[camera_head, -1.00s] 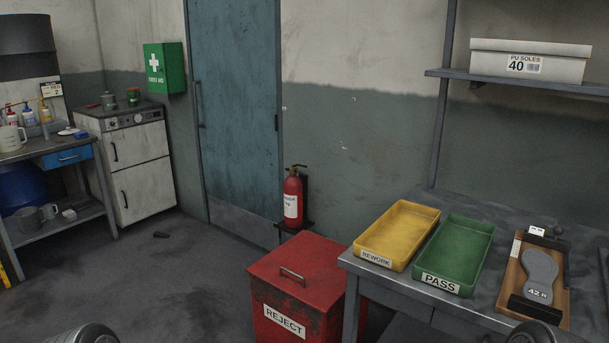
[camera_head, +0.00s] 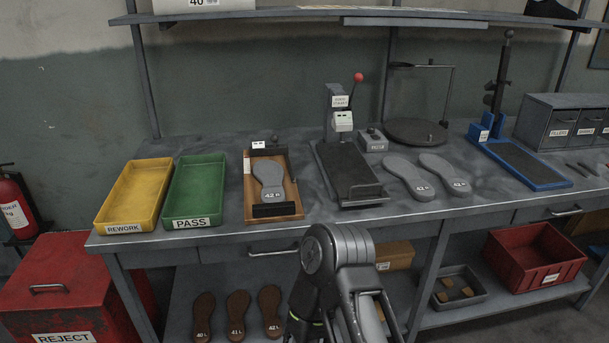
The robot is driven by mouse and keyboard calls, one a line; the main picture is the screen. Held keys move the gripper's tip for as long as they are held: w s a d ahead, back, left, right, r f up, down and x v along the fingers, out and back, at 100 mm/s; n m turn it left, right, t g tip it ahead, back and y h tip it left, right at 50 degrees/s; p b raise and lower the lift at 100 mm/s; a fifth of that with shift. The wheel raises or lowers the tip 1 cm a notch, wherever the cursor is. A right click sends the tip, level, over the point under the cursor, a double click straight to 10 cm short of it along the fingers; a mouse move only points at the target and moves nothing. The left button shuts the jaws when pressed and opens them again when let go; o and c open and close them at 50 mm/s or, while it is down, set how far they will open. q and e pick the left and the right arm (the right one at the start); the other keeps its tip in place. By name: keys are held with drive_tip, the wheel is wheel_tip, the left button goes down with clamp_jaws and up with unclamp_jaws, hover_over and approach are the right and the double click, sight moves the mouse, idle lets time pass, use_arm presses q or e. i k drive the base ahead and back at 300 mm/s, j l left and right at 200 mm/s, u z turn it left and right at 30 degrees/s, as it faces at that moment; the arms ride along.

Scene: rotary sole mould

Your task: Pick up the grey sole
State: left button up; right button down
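Several grey soles show in the head view. One grey sole (camera_head: 268,178), marked 42 R, lies on a wooden board with black end pieces (camera_head: 292,189). Two more grey soles, a left one (camera_head: 409,178) and a right one (camera_head: 446,175), lie side by side flat on the bench top, right of the black press plate. Their small labels seem to read 42. One of my arms rises from the bottom edge in front of the bench, and hides part of the lower shelf. I cannot make out fingertips of either gripper.
A yellow REWORK tray (camera_head: 133,196) and a green PASS tray (camera_head: 195,190) stand at the bench's left. A press with a red-knobbed lever (camera_head: 340,115) stands mid-bench. A blue-framed stand (camera_head: 540,182) is at right. Brown soles (camera_head: 237,314) and a red crate (camera_head: 530,262) sit below.

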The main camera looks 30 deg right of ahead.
sight(270, 173)
drive_tip(key=z, duration=0.9)
drive_tip(key=i+j+z, duration=0.1)
drive_tip(key=i+z, duration=0.15)
drive_tip(key=z, duration=0.15)
drive_tip(key=i+j+z, duration=0.15)
drive_tip(key=z, duration=0.2)
drive_tip(key=i+j+z, duration=0.25)
drive_tip(key=z, duration=0.15)
drive_tip(key=i, duration=0.1)
